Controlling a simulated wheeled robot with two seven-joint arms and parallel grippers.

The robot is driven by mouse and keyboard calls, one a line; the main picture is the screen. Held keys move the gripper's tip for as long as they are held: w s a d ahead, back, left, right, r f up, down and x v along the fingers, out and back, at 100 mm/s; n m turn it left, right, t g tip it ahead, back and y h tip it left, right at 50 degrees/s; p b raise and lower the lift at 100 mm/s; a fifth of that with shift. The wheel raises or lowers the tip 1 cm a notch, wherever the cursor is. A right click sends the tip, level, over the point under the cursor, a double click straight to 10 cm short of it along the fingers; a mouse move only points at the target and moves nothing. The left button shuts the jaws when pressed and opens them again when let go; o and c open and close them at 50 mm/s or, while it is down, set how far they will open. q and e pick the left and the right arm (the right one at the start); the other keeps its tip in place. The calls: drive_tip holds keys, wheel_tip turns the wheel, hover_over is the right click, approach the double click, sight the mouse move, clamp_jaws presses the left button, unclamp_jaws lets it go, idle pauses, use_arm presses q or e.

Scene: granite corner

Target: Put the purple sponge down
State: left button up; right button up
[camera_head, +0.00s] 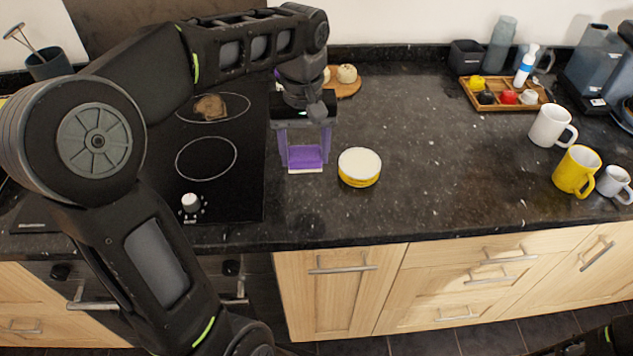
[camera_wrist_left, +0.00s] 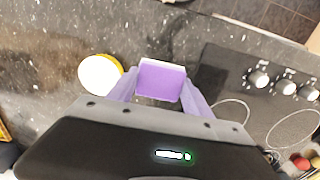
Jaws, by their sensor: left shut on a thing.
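The purple sponge (camera_head: 305,157) is between the fingers of my left gripper (camera_head: 305,155), low over the granite counter just right of the hob. The gripper is shut on it and points down. The sponge has a pale strip along its lower edge. In the left wrist view, the sponge (camera_wrist_left: 160,80) sits between the two purple fingertips of the left gripper (camera_wrist_left: 159,88). I cannot tell whether the sponge touches the counter. My right gripper is not in view.
A round yellow tin with a white lid (camera_head: 360,167) stands close right of the sponge. The black hob (camera_head: 225,185) lies to the left. A white mug (camera_head: 550,126), a yellow mug (camera_head: 576,171) and a wooden tray (camera_head: 463,82) are farther right. The middle counter is clear.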

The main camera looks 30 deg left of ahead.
use_arm(q)
drive_tip(key=shift+s+r, duration=0.15)
drive_tip(key=shift+s, duration=0.2)
drive_tip(key=shift+w+f, duration=0.2)
drive_tip(key=shift+f, duration=0.05)
hover_over(306, 197)
wheel_tip(306, 197, down, 6)
drive_tip(key=shift+a+r+p, duration=0.1)
drive_tip(key=shift+p, duration=0.2)
wheel_tip(306, 197, down, 3)
drive_tip(key=shift+f, duration=0.45)
